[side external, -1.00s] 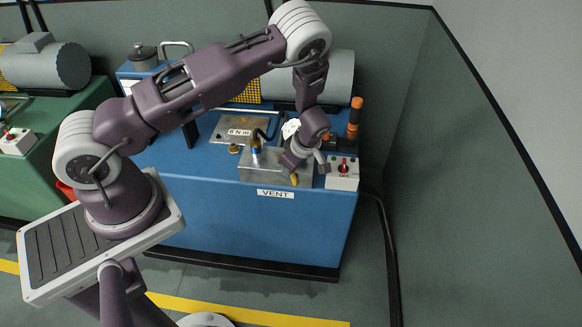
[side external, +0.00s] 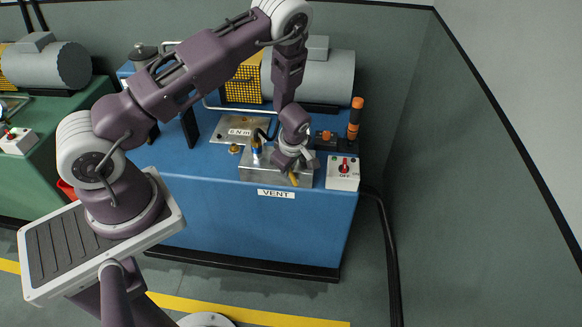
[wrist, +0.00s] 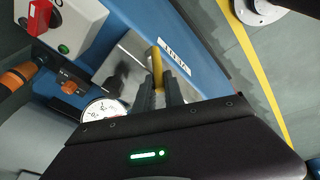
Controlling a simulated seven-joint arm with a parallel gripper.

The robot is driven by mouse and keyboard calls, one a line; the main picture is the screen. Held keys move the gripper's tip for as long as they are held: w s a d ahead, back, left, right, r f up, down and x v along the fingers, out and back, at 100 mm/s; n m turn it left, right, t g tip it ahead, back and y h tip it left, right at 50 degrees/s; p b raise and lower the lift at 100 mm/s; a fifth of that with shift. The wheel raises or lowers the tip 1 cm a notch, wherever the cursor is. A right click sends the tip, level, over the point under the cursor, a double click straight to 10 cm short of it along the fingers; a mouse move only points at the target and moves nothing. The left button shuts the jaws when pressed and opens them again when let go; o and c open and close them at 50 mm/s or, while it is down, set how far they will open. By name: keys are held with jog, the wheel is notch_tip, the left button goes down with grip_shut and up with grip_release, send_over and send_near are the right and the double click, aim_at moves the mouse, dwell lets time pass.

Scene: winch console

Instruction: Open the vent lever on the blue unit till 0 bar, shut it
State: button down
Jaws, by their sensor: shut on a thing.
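The blue unit (side external: 230,220) stands in the middle, with a VENT label (side external: 275,193) on its front edge. The yellow vent lever (side external: 294,180) sticks out at the front of the metal block (side external: 262,172), just above the label. My gripper (side external: 291,167) is shut on this lever. In the wrist view the two dark fingers (wrist: 160,95) close around the yellow lever (wrist: 157,60), with its end showing beyond them. A round white pressure gauge (wrist: 102,109) is partly hidden by my gripper; its reading cannot be made out.
A white switch box (side external: 342,173) with a red switch marked OFF sits right of the block. An orange-and-black upright handle (side external: 354,118) stands behind it. A grey motor (side external: 318,78) is at the back. A green unit (side external: 50,150) stands to the left.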

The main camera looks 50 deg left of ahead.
jog(key=shift+s+a+f+t+h, duration=0.15)
jog(key=shift+s+a+t+h, duration=0.15)
jog(key=shift+t+h, duration=0.15)
jog(key=c, duration=1.4)
grip_release()
jog(key=shift+c, duration=0.2)
jog(key=shift+d, duration=0.1)
jog(key=v, duration=0.7)
